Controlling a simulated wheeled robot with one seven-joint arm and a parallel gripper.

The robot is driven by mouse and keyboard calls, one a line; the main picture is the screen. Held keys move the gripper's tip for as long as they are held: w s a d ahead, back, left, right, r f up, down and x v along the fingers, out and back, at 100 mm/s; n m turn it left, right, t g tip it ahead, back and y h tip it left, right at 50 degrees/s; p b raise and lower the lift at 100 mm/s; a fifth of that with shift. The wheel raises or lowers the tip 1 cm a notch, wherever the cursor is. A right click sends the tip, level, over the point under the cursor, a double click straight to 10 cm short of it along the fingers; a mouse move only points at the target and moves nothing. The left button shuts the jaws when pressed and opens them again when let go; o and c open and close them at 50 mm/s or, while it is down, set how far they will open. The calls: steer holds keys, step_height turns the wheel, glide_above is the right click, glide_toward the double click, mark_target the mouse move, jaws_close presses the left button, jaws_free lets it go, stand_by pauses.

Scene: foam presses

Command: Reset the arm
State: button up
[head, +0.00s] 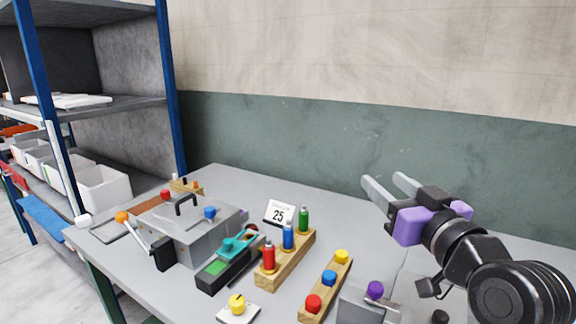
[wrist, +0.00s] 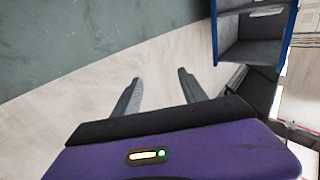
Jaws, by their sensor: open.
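My gripper (head: 387,187) is raised over the right part of the grey table (head: 345,222), with its two fingers pointing up and to the left. The fingers are apart with nothing between them. In the wrist view my gripper (wrist: 160,90) is also open and empty, seen against the pale wall. No held object shows in either view.
A grey metal press (head: 190,232) with a black handle stands on the table's left. Wooden blocks with coloured pegs (head: 286,262) and knobs (head: 328,284), a "25" card (head: 279,213) and a yellow-knobbed plate (head: 238,309) lie nearby. A blue-posted shelf (head: 120,103) stands left. Air around my gripper is clear.

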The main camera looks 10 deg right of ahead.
steer(key=s+f+g+h, duration=0.1)
steer(key=s+f, duration=0.9)
steer(key=s, duration=0.4)
steer(key=s+a+f+m+g, duration=0.1)
steer(key=s+f, duration=0.9)
steer(key=s, duration=0.5)
steer(key=s+a+f+g+h, duration=0.1)
steer(key=s+f, duration=0.9)
steer(key=s, duration=0.5)
steer(key=shift+a+g+h, duration=0.15)
steer(key=shift+g+h, duration=0.15)
